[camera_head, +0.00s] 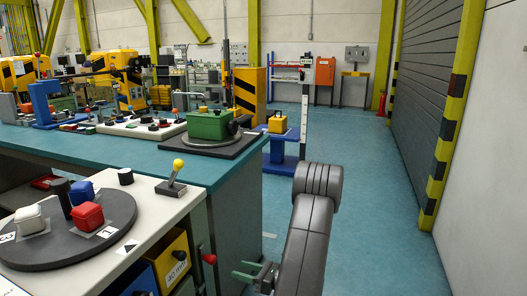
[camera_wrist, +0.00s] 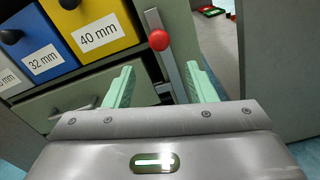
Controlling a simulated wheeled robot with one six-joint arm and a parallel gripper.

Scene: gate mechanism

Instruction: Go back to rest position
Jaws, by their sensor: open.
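My gripper (camera_head: 252,275) is low beside the right end of the white-topped cabinet in the head view. In the wrist view its two green fingers (camera_wrist: 160,88) are apart, with nothing held between them. A lever with a red ball knob (camera_wrist: 158,40) on a metal rail shows beyond the fingers, and I cannot tell whether a finger touches the rail. The same red knob (camera_head: 210,259) shows in the head view, left of my gripper.
Drawers stand left of the gripper, including a yellow one marked 40 mm (camera_wrist: 98,22) and a blue one marked 32 mm (camera_wrist: 42,45). A turntable (camera_head: 40,252) with coloured blocks and a yellow-knobbed lever (camera_head: 175,178) are on the cabinet top. Open floor (camera_head: 370,200) lies to the right.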

